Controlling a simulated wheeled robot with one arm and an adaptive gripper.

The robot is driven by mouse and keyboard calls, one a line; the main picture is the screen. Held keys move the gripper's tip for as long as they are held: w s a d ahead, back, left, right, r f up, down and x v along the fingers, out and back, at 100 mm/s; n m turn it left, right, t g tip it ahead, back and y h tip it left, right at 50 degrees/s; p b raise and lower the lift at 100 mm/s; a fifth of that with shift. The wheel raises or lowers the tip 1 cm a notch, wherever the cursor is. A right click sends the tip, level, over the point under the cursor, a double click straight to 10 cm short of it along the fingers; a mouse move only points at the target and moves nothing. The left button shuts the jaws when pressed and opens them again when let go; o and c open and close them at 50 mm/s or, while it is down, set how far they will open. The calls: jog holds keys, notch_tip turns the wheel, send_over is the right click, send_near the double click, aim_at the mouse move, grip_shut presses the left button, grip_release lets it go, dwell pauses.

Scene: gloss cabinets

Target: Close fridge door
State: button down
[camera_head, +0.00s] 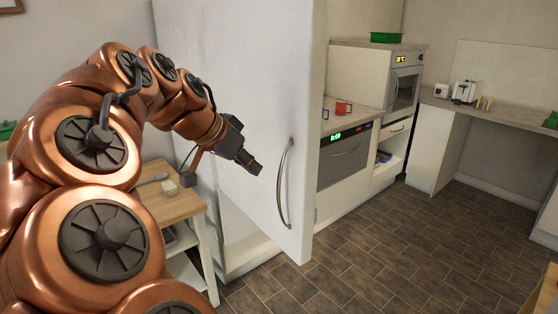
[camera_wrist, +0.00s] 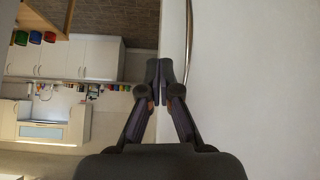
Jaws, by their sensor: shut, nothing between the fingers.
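The white fridge door (camera_head: 245,95) fills the middle of the head view and stands open, angled out from the fridge body. Its curved metal handle (camera_head: 284,185) is near the door's right edge. My gripper (camera_head: 254,167) is shut and empty, in front of the door's outer face and left of the handle. In the wrist view my closed fingertips (camera_wrist: 160,76) are beside the edge of the door (camera_wrist: 250,80), with the handle (camera_wrist: 189,45) just right of them. I cannot tell whether the fingers touch the door. Much of the fridge interior is hidden.
A small wooden-topped table (camera_head: 175,205) stands left of the door, below my arm. The dark tiled floor (camera_head: 400,240) is clear at the right.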

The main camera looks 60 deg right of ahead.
jog(key=w+d+r+m+g+h, duration=0.1)
jog(key=w+d+r+m, duration=0.1)
jog(key=d, duration=0.2)
jog(key=p, duration=0.5)
send_near(302, 166)
jog(key=x, duration=0.5)
jog(key=shift+a+f, duration=0.1)
jog(key=shift+f, duration=0.5)
jog(key=shift+s+d, duration=0.1)
jog(key=shift+d, duration=0.4)
jog(key=shift+d, duration=0.1)
